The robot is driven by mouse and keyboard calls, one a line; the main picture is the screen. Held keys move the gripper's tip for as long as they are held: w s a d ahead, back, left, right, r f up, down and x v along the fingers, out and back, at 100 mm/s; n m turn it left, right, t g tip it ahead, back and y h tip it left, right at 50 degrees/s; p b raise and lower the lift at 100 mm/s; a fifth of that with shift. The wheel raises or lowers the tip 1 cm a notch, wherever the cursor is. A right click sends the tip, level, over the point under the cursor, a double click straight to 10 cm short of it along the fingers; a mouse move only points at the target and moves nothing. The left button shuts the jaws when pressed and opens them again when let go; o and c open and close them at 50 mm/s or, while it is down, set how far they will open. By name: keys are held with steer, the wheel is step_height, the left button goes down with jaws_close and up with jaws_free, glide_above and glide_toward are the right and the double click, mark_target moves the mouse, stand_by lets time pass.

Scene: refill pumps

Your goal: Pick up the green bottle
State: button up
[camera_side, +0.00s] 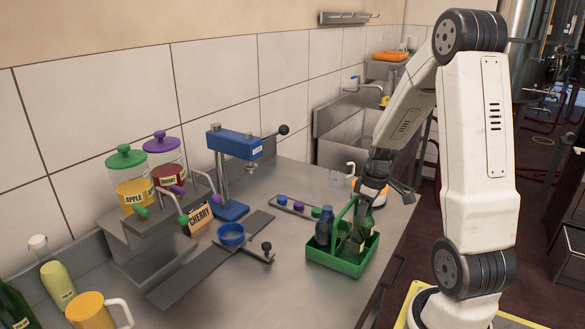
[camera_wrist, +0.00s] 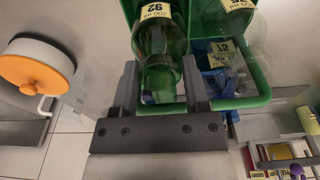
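A green bottle (camera_wrist: 158,42) with a yellow label stands in a green carry crate (camera_side: 322,262). In the wrist view it lies between the two fingers of my gripper (camera_wrist: 160,85), which are spread apart on either side of its neck end. I cannot tell whether they touch it. In the side view my gripper (camera_side: 368,192) is over the crate, close above its bottles, and partly hides them. A second greenish bottle (camera_wrist: 235,22) and a blue bottle (camera_wrist: 215,62) are beside it in the crate; the blue one also shows in the side view (camera_side: 324,228).
The crate's green handle arches up close to my gripper. A small rack with coloured caps (camera_side: 299,206) is behind the crate. A blue press (camera_side: 232,145) and pump jars (camera_side: 130,180) stand further left. The steel counter in front of the crate is clear.

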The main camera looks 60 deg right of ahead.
jaws_close()
steer(key=shift+r, duration=0.15)
step_height(320, 180, up, 18)
stand_by(0.7)
stand_by(0.6)
steer(key=shift+r, duration=2.9)
steer(key=shift+w, duration=0.15)
